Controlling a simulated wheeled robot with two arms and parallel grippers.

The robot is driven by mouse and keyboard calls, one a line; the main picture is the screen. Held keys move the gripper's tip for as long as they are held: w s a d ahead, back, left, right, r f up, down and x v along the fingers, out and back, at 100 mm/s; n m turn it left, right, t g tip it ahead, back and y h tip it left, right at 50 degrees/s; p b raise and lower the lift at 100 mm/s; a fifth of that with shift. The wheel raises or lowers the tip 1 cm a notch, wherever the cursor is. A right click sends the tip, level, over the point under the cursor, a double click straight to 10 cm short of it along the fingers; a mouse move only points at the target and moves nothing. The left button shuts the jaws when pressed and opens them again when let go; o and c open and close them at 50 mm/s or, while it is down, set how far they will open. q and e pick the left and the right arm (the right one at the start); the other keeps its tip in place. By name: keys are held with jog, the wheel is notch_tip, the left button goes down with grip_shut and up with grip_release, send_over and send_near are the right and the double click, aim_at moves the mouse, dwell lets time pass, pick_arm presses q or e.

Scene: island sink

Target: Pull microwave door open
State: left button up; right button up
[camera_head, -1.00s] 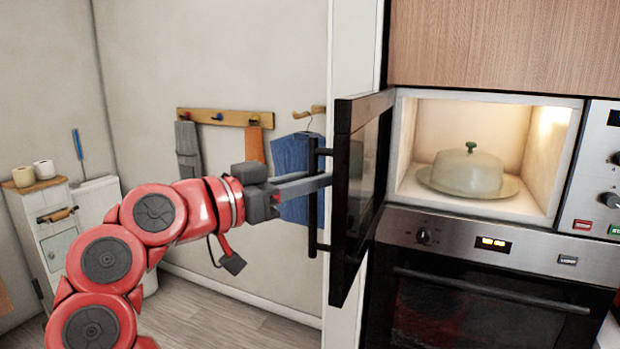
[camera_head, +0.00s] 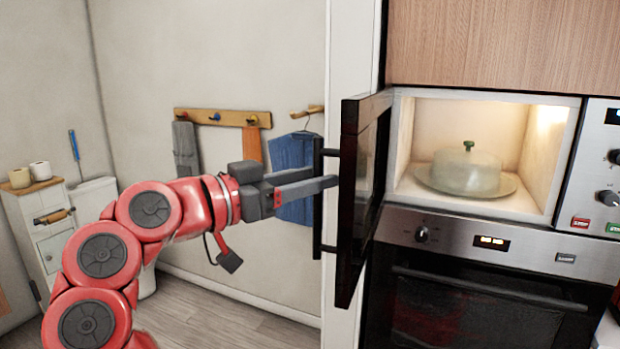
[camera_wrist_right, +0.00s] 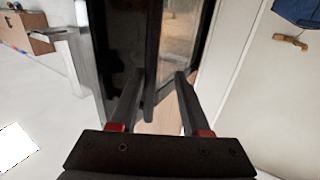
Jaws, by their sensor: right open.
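The microwave door (camera_head: 362,190) stands swung well open to the left of the lit microwave cavity (camera_head: 435,128). Its dark vertical handle (camera_head: 317,225) is on the door's outer face, on the side away from the cavity. My right gripper (camera_head: 325,178) is at the handle with its fingers apart. In the right wrist view, the handle bar (camera_wrist_right: 156,50) runs between the two spread fingers (camera_wrist_right: 160,82), nearer the left one. I cannot tell whether a finger touches it. My left gripper is not in view.
A covered dish (camera_head: 468,172) stands inside the microwave. An oven (camera_head: 480,310) is below, and a control panel (camera_head: 603,180) is at the right. A white wall panel (camera_head: 350,60) rises behind the door. A hook rail (camera_head: 222,117) holds cloths on the back wall.

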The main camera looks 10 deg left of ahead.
jog(key=b+v, duration=0.1)
jog(key=v, duration=0.6)
jog(key=shift+s+a, duration=0.15)
jog(key=shift+s, duration=0.05)
